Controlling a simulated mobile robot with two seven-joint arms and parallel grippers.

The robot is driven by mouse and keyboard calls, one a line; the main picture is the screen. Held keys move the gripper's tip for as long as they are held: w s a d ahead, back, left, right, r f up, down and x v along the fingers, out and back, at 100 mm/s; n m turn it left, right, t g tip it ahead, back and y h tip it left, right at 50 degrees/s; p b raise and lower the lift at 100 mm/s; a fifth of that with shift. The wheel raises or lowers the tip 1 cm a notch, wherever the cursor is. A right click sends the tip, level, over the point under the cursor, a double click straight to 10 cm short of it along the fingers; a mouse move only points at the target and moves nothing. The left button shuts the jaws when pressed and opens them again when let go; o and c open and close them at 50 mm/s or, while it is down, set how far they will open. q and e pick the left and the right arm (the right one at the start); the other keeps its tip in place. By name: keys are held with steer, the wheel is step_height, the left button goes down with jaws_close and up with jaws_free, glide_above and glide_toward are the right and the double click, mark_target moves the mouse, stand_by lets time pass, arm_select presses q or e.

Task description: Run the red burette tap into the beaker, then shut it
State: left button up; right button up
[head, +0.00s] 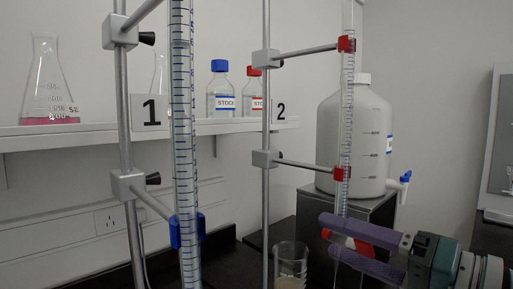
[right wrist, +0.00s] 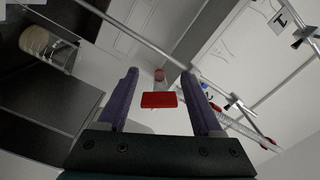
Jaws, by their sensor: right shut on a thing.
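The burette with red clamps (head: 345,120) stands upright at the right, by sign 2. Its red tap (head: 363,246) is between the purple fingers of my right gripper (head: 335,250), which is shut on it. In the right wrist view the red tap handle (right wrist: 158,100) lies crosswise between the fingers (right wrist: 160,85). The glass beaker (head: 291,262) stands left of the gripper, with pale matter low inside; it also shows at the upper left of the right wrist view (right wrist: 45,45). Whether liquid runs from the tip I cannot tell. My left gripper is out of view.
A burette with a blue clamp (head: 183,130) and its stand rise at the left. The red burette's stand rod (head: 266,200) is just left of the beaker. A large white carboy (head: 353,140) sits on a dark block behind. A shelf (head: 80,135) holds flasks and stock bottles.

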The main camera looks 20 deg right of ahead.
steer(key=m, duration=0.4)
steer(key=shift+w+r, duration=0.1)
steer(key=shift+r, duration=0.25)
steer(key=shift+r+n+p, duration=0.1)
steer(key=shift+n+p, duration=0.2)
steer(key=shift+p, duration=0.1)
steer(key=shift+n, duration=1.1)
